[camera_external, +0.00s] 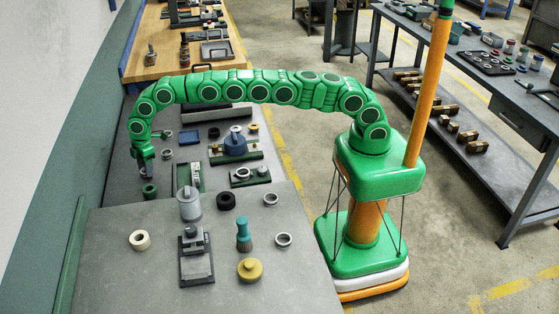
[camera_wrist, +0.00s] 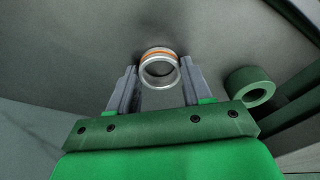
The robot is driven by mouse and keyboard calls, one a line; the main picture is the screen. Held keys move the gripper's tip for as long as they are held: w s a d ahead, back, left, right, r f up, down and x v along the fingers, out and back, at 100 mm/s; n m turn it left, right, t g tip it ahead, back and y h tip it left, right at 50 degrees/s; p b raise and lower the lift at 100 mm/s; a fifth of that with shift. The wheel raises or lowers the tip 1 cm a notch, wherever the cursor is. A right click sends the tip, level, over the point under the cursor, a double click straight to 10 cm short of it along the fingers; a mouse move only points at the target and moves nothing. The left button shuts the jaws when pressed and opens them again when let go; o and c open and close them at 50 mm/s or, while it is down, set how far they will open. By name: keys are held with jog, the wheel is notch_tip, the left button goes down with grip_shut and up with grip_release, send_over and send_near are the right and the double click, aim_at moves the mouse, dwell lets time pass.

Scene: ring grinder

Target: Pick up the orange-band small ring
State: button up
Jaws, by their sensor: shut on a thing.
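The orange-band small ring (camera_wrist: 158,70) is silver with an orange stripe and sits between the two grey fingertips of my gripper (camera_wrist: 160,74) in the wrist view. My gripper is shut on it, one finger at each side. In the external view my gripper (camera_external: 144,166) points down over the far left of the grey bench, and the ring is too small there to make out clearly. I cannot tell how high the ring is above the bench.
A green ring (camera_wrist: 251,87) lies close to the right of my gripper; it also shows in the external view (camera_external: 150,190). A cream ring (camera_external: 140,240), a black ring (camera_external: 226,201), a teal brush (camera_external: 243,234) and several fixtures stand on the benches. A wall is at the left.

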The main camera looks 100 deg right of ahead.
jog(key=shift+r, duration=1.6)
jog(key=shift+s+a+r, duration=0.1)
jog(key=shift+s+r, duration=0.8)
jog(key=shift+r, duration=0.05)
jog(key=s+a+r, duration=0.1)
jog(key=s+r, duration=0.6)
jog(key=s, duration=0.5)
jog(key=shift+r, duration=0.4)
